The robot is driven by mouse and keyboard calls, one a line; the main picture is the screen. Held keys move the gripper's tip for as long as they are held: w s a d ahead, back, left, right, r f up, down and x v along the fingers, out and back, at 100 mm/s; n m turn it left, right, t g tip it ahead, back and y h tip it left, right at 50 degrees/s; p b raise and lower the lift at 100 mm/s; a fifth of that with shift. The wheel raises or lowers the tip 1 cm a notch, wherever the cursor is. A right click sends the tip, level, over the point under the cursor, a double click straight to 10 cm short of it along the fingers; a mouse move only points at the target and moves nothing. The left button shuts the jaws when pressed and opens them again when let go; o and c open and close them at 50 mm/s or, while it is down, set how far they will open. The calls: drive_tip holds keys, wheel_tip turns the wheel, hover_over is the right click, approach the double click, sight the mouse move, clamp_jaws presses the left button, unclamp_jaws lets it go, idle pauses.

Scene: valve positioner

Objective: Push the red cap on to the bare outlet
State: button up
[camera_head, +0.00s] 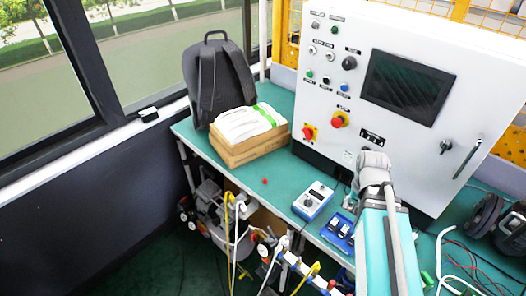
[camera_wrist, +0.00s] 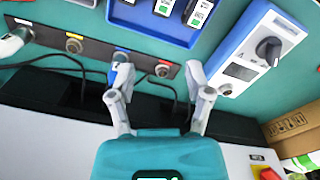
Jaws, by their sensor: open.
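A small red piece (camera_head: 265,181), likely the red cap, lies alone on the green bench in the head view. My gripper (camera_wrist: 158,75) is open and empty in the wrist view, its two fingers spread over a dark grey manifold bar (camera_wrist: 97,49). A brass outlet with a reddish mark (camera_wrist: 163,70) shows between the fingertips and looks bare. Another brass outlet (camera_wrist: 74,43) with a yellow mark sits to its left. A blue-marked outlet (camera_wrist: 120,55) is partly hidden by the left finger. In the head view my arm hides most of the manifold and the fingertips.
A blue-and-white meter with a black knob (camera_head: 312,201) and a blue tray (camera_head: 339,233) stand by the bench's front edge. The white control cabinet (camera_head: 330,85) rises behind. A cardboard box (camera_head: 238,151) and backpack (camera_head: 218,80) are at left. Bench around the red piece is clear.

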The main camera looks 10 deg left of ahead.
drive_tip(key=w+a+r+m+p, duration=0.25)
drive_tip(key=w+a+m, duration=0.65)
drive_tip(key=a, duration=0.6)
wheel_tip(320, 180, up, 2)
drive_tip(key=m+p, duration=0.2)
drive_tip(key=m, duration=0.7)
hover_over(265, 178)
drive_tip(key=shift+s, duration=0.1)
wheel_tip(265, 178, down, 14)
drive_tip(key=b, duration=1.4)
drive_tip(key=shift+r, duration=0.15)
